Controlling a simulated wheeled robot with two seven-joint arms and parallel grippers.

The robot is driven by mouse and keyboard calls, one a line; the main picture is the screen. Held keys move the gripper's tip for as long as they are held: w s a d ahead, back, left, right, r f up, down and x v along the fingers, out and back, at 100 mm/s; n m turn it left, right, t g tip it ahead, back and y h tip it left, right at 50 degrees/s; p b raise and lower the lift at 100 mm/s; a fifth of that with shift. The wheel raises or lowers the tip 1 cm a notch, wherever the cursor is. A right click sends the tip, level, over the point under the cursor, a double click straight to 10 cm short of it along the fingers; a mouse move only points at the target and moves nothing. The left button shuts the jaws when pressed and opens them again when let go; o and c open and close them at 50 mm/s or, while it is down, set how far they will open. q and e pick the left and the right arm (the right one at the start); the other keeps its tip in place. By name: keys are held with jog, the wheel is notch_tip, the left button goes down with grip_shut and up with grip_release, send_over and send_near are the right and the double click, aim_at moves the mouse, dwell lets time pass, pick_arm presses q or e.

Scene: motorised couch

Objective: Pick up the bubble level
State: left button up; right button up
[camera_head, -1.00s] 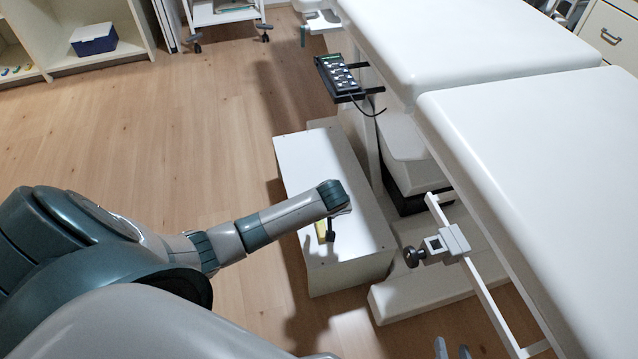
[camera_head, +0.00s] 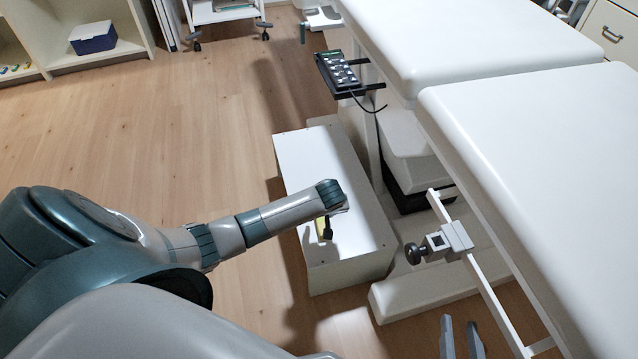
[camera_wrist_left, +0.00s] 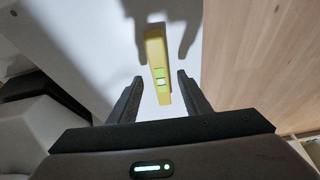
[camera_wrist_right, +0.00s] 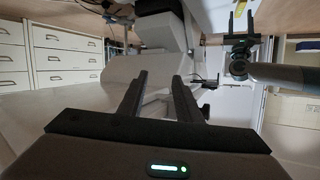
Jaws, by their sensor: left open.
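The bubble level is a yellow bar with a green vial. It lies on the white box top, partly hidden by my left arm in the head view (camera_head: 320,229), and shows fully in the left wrist view (camera_wrist_left: 157,62). My left gripper (camera_wrist_left: 160,78) is open, its fingers on either side of the level's near end with gaps. It seems not to touch the level. My right gripper (camera_head: 460,322) is open and empty beside the couch; its parted fingers also show in the right wrist view (camera_wrist_right: 159,76).
The white box (camera_head: 299,157) stands on the wooden floor beside the couch base. The white couch (camera_head: 540,150) fills the right side, with a clamp on its side rail (camera_head: 447,243) and a hand control (camera_head: 337,72) on a bracket. Floor to the left is clear.

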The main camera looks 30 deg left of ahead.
pick_arm(q)
jog(key=shift+b+x, duration=0.4)
jog(key=shift+x, duration=0.8)
jog(key=shift+w+a+f, duration=0.1)
jog(key=shift+a+f, duration=0.05)
jog(key=shift+f, duration=0.15)
pick_arm(e)
jog(key=r+t, duration=0.2)
jog(key=r, duration=0.1)
jog(key=a+r, duration=0.1)
jog(key=shift+w+r+t+y, duration=0.2)
jog(key=shift+w+t+y, duration=0.15)
jog(key=shift+t+y, duration=0.05)
pick_arm(q)
grip_shut()
